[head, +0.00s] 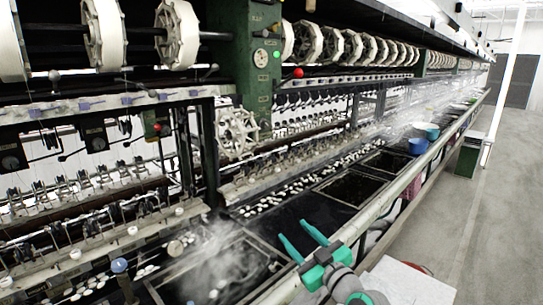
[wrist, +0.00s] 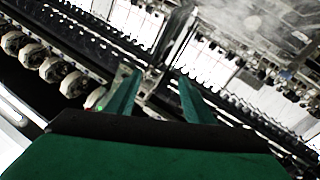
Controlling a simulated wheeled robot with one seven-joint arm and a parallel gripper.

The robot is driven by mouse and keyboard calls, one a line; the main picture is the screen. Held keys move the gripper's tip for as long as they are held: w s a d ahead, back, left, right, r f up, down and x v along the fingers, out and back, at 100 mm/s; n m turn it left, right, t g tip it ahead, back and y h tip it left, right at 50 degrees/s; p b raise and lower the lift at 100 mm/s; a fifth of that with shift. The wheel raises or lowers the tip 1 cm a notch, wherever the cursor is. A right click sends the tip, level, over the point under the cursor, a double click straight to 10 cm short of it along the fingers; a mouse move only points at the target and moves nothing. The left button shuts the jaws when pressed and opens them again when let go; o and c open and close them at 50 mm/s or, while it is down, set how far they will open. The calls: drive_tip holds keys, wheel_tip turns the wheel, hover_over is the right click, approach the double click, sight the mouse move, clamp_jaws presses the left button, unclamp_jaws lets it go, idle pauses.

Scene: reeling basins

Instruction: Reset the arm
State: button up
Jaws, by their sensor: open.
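My gripper (head: 303,243) is teal-green and shows at the bottom centre of the head view, in front of the reeling basins. Its two fingers are spread apart with nothing between them. In the wrist view my gripper (wrist: 160,92) also shows open and empty, its fingers pointing toward the machine. The steaming basin (head: 215,272) with dark water lies to the left of my gripper in the head view. White cocoons (head: 270,200) float in the trough behind it.
A long reeling machine with white reels (head: 178,32) and a green post (head: 245,65) fills the left and back. A pale rail (head: 372,212) runs along the basins. Blue bowls (head: 418,146) and a green bin (head: 470,154) stand farther right. The grey floor (head: 490,225) at right is clear.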

drive_tip(key=s+a+f+m+h, duration=0.2)
drive_tip(key=s+f+m+h, duration=0.3)
drive_tip(key=f, duration=0.7)
drive_tip(key=s+a+f+m+h, duration=0.1)
drive_tip(key=s+f+m, duration=0.2)
drive_tip(key=s+f, duration=0.7)
drive_tip(key=s+a+f+m+h, duration=0.2)
drive_tip(key=s+f+h, duration=0.1)
drive_tip(key=s+f, duration=0.9)
drive_tip(key=s+a+r, duration=0.1)
drive_tip(key=s+r, duration=0.1)
drive_tip(key=s, duration=1)
drive_tip(key=s+a+r, duration=0.1)
drive_tip(key=s+r, duration=0.2)
drive_tip(key=s, duration=0.9)
drive_tip(key=shift+s+n+g, duration=0.3)
drive_tip(key=shift+a+r, duration=0.1)
